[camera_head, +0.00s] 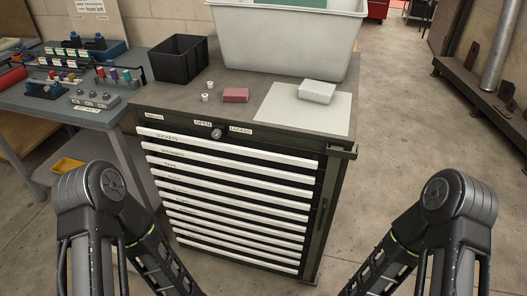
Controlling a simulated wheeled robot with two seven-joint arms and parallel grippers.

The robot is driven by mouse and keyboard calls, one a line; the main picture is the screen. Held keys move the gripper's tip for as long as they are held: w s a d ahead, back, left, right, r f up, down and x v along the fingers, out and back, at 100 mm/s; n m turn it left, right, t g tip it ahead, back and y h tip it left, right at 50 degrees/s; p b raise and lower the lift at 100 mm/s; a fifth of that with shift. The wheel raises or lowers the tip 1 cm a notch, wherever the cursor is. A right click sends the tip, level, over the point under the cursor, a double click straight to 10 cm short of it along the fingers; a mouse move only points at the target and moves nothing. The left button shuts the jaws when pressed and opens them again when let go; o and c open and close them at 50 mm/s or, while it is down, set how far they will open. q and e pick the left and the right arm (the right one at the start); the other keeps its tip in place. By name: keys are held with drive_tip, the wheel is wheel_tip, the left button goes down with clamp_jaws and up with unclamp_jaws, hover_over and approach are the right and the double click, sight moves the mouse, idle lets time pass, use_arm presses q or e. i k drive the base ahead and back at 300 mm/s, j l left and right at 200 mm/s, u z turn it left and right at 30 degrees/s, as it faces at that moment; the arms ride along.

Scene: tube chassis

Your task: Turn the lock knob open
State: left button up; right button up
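The lock knob (216,134) is a small round metallic knob on the dark top panel of the tool cabinet (338,172). An "OPEN" label (203,123) sits to its upper left and a "LOCKED" label (241,130) to its right. The knob is too small to tell which way it points. The drawers with white fronts (230,176) below it are all shut. My two arms come in at the lower left and lower right and run down out of the picture. Neither gripper shows, and nothing touches the knob.
On the cabinet top stand a black bin (178,60), a large grey tub (285,45), a red block (236,95), a white box (317,91) on a pale sheet (285,112), and two small white rolls. A workbench (98,118) with tools stands left.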

sight(216, 133)
drive_tip(key=k+l+u, duration=0.15)
drive_tip(key=l, duration=0.25)
drive_tip(key=l+u, duration=0.1)
drive_tip(key=l, duration=0.25)
drive_tip(key=k+l+u, duration=0.15)
drive_tip(key=l, duration=0.25)
drive_tip(key=k+l+u, duration=0.15)
drive_tip(key=l, duration=0.2)
